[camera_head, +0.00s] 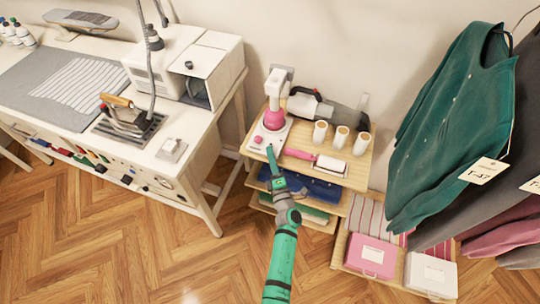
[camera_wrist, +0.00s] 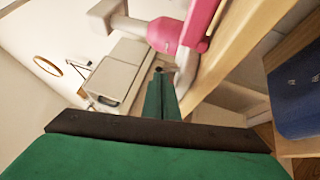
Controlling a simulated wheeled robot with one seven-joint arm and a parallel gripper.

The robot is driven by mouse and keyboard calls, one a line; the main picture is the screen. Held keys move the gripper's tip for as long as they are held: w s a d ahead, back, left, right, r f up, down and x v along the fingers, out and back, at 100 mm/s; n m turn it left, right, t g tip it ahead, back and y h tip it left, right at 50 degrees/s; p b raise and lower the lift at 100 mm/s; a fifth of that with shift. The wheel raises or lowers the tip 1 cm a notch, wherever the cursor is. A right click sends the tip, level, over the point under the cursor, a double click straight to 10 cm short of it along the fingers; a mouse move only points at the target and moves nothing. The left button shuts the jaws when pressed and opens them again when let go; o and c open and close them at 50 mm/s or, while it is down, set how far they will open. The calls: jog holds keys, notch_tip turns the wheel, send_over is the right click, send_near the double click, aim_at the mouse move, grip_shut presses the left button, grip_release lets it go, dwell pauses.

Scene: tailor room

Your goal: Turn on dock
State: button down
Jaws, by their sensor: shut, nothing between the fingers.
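The dock (camera_head: 279,138) is a white base on the top board of a small wooden shelf unit, with a white upright and a pink rounded device (camera_head: 274,119) on it. A small reddish button (camera_head: 257,139) shows on the base's front left. My gripper (camera_head: 270,150) is shut and empty, its tip at the front edge of the dock near the button; I cannot tell if it touches. In the wrist view my shut gripper (camera_wrist: 160,75) points up toward the pink device (camera_wrist: 178,35); the button is not clearly visible there.
A pink-handled lint roller (camera_head: 316,160) lies right of my gripper, with several white spools (camera_head: 341,138) behind it. A handheld vacuum (camera_head: 325,108) lies at the back. The work table (camera_head: 200,130) stands left; hanging garments (camera_head: 455,120) are right. The floor in front is open.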

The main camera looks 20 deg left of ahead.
jog(key=shift+w+d+r, duration=0.1)
jog(key=shift+w+r, duration=0.25)
jog(key=shift+r, duration=0.05)
dwell(0.4)
jog(key=shift+w+r, duration=0.35)
jog(key=shift+r, duration=0.1)
jog(key=shift+w+d+r, duration=0.1)
jog(key=shift+w+r, duration=0.15)
jog(key=shift+r, duration=0.05)
jog(key=shift+w+r, duration=0.15)
jog(key=shift+w, duration=0.1)
jog(key=shift+s+a, duration=0.1)
jog(key=shift+a, duration=0.1)
jog(key=shift+s+a+r, duration=0.1)
jog(key=shift+s+r, duration=0.3)
jog(key=shift+s, duration=0.05)
jog(key=s+d+r, duration=0.4)
jog(key=s+r, duration=0.2)
jog(key=s, duration=0.3)
jog(key=shift+s+d, duration=0.15)
jog(key=shift+d, duration=0.2)
